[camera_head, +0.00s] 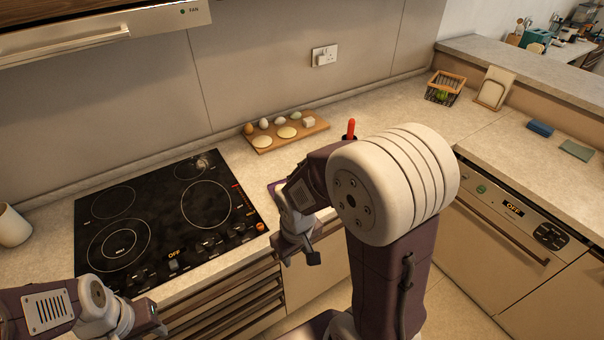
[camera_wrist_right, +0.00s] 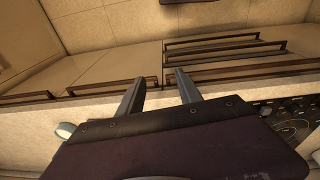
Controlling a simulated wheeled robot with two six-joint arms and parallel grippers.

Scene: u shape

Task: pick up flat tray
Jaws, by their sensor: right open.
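A flat wooden tray (camera_head: 262,146) lies on the counter behind and right of the stove, bearing several small round pale and brown items and a white block. My right gripper (camera_head: 299,257) hangs in front of the counter edge, well short of the tray and apart from it. In the right wrist view its two fingers (camera_wrist_right: 162,70) are spread with nothing between them.
A black stove (camera_head: 150,215) fills the left counter, a white mug (camera_head: 12,226) beside it. A red-handled thing (camera_head: 351,128) stands behind my right arm. A wire basket (camera_head: 446,88) is at the back right. Drawers (camera_head: 225,305) run below the counter.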

